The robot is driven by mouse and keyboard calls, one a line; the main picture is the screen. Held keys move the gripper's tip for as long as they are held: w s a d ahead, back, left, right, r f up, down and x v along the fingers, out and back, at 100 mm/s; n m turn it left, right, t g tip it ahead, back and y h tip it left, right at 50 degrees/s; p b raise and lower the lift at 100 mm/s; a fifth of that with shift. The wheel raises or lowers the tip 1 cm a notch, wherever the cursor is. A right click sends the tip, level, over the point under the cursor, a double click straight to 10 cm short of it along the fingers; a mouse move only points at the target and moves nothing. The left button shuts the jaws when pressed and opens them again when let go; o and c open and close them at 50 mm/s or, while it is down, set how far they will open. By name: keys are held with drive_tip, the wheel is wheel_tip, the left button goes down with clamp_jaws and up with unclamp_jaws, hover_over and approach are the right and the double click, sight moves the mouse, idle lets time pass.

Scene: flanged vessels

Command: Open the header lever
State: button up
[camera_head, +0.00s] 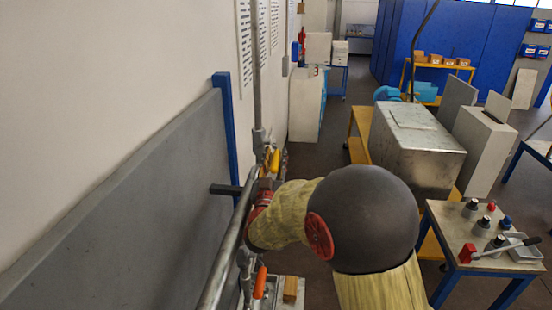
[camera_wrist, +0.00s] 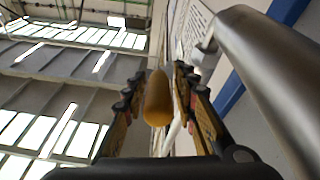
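A yellow-orange lever handle (camera_wrist: 158,100) shows in the wrist view between the two fingers of my gripper (camera_wrist: 157,82). The fingers are spread, one on each side, with narrow gaps to the handle visible. In the head view, a yellow lever (camera_head: 275,161) sits on the pipework at the foot of the upright pipe, just beyond my arm. An orange lever (camera_head: 260,282) hangs lower, below the sloping pipe. My gripper's fingers are hidden behind my arm in the head view. The valve body behind the handle cannot be made out.
A thick grey pipe (camera_head: 226,258) runs beside the grey panel (camera_head: 130,220) on the left; a pipe (camera_wrist: 265,80) passes close on the right in the wrist view. A table (camera_head: 470,238) with fittings and a metal box (camera_head: 415,140) stand right of my arm.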

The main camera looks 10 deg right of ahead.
drive_tip(key=shift+o, duration=0.8)
drive_tip(key=shift+s+f, duration=0.1)
drive_tip(key=shift+s, duration=0.1)
drive_tip(key=r+v, duration=0.3)
drive_tip(key=v, duration=1.3)
drive_tip(key=shift+s+a, duration=0.25)
drive_tip(key=shift+s, duration=0.15)
drive_tip(key=shift+f, duration=0.1)
drive_tip(key=shift+c, duration=0.3)
